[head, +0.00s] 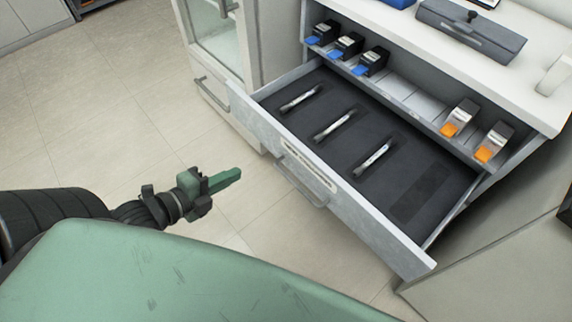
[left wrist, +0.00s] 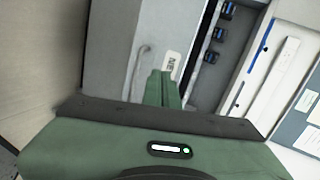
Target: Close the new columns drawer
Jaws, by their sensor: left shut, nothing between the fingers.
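The drawer (head: 325,172) is pulled well out from the white cabinet, with a pale front, a bar handle (head: 300,181) and a label. Three slim columns (head: 335,125) lie on its dark liner, beside an empty dark slot at the right. My left gripper (head: 238,173) is shut and empty, to the left of the drawer front and apart from it in the head view. In the left wrist view, the shut green fingers (left wrist: 162,88) point at the drawer front (left wrist: 195,30), near its label and handle (left wrist: 137,65). My right gripper is not in view.
A shelf above the drawer holds several blue-tipped and orange-tipped units (head: 371,62). A grey case (head: 470,32) lies on the countertop. A glass-door cabinet (head: 214,38) stands to the left. The tiled floor (head: 110,130) before the drawer is clear.

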